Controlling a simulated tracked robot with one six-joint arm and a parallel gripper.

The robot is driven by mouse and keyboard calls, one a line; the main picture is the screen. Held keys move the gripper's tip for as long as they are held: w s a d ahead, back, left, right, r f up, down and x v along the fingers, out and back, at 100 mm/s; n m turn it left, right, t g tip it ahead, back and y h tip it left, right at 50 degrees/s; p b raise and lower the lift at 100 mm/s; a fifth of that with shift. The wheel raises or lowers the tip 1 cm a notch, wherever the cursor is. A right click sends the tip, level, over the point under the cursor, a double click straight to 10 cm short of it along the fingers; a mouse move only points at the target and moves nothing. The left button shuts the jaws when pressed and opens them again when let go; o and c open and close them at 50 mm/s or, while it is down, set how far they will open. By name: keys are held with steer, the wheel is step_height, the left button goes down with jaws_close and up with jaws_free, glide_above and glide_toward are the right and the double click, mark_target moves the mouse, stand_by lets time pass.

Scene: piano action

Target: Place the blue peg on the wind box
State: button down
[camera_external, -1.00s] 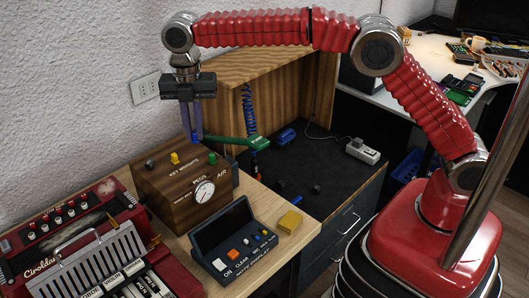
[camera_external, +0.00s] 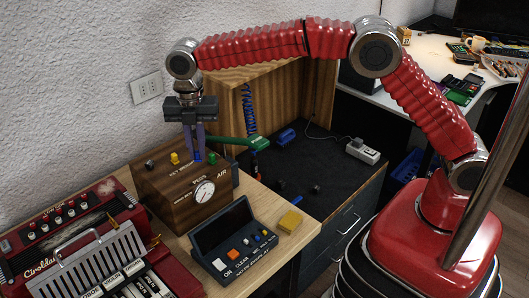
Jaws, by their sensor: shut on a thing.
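The wind box (camera_external: 172,207) is a brown wooden box with a round white dial on its front, standing on the table in the camera view. My gripper (camera_external: 195,157) points down over the top of the box, toward its back edge. Its two purple fingers are shut on the blue peg (camera_external: 197,156), of which only a small bit shows between the tips. The peg is at or just above the box top; I cannot tell whether it touches. A black peg (camera_external: 149,165), a yellow peg (camera_external: 175,158) and a green peg (camera_external: 212,158) stand on the box top, the green one just right of my fingers.
A red accordion (camera_external: 85,245) lies left of the box. A dark console with buttons (camera_external: 233,238) and a yellow block (camera_external: 290,221) are to the right. A green tool (camera_external: 232,142) and blue coiled cord (camera_external: 249,110) are behind. The dark cabinet top (camera_external: 318,165) is mostly clear.

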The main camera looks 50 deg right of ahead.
mark_target(197, 152)
steer(key=shift+f, duration=1.9)
steer(key=shift+f, duration=0.1)
steer(key=c, duration=1.8)
jaws_free()
step_height(197, 152, up, 12)
steer(key=shift+r, duration=0.1)
